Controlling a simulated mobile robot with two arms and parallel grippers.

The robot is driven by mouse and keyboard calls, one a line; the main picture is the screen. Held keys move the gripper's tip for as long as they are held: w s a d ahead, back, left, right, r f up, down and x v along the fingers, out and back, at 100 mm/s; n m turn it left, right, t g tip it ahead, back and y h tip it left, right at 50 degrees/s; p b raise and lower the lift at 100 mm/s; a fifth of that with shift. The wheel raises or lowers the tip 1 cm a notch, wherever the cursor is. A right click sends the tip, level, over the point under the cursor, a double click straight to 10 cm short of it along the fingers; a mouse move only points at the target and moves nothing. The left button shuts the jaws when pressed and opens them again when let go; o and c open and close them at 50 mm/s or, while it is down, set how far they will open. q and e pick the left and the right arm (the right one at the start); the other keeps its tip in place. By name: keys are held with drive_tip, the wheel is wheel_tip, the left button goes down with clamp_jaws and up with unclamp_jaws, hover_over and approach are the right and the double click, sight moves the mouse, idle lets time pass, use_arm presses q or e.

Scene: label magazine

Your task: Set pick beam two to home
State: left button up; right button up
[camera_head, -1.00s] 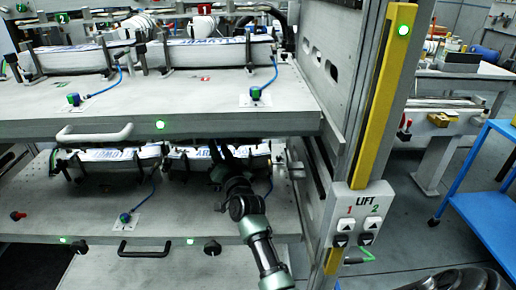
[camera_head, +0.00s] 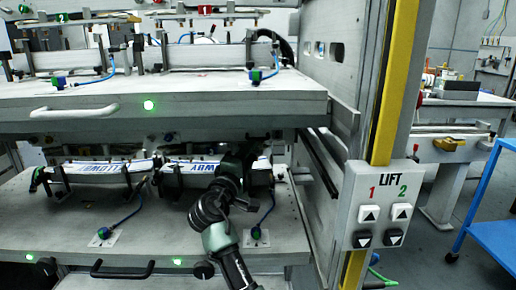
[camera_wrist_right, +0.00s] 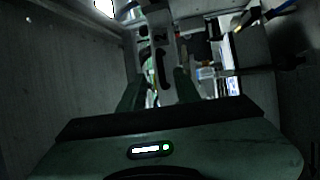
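My right arm reaches into the lower bay in the head view, over the right-hand label stack (camera_head: 200,173). My right gripper (camera_head: 243,155) is dark there and its fingertips are hard to make out. In the right wrist view its two fingers (camera_wrist_right: 158,88) stand apart, with a grey upright plate (camera_wrist_right: 160,35) with dark slots beyond them. I see nothing held between them. Number plates, a green 2 (camera_head: 62,17) and a red 1 (camera_head: 205,9), sit on the beam above the upper shelf. The lower bay's beam is hidden in shadow. My left gripper is out of view.
The upper shelf (camera_head: 180,100) overhangs the lower shelf (camera_head: 70,225), leaving a low gap. A second label stack (camera_head: 95,172) lies left of my arm. The LIFT panel (camera_head: 385,205) is on the right post. A blue cart (camera_head: 495,235) stands further right.

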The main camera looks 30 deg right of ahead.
drive_tip(key=x, duration=0.7)
drive_tip(key=shift+a, duration=0.1)
clamp_jaws()
drive_tip(key=shift+f, duration=0.15)
idle(1.1)
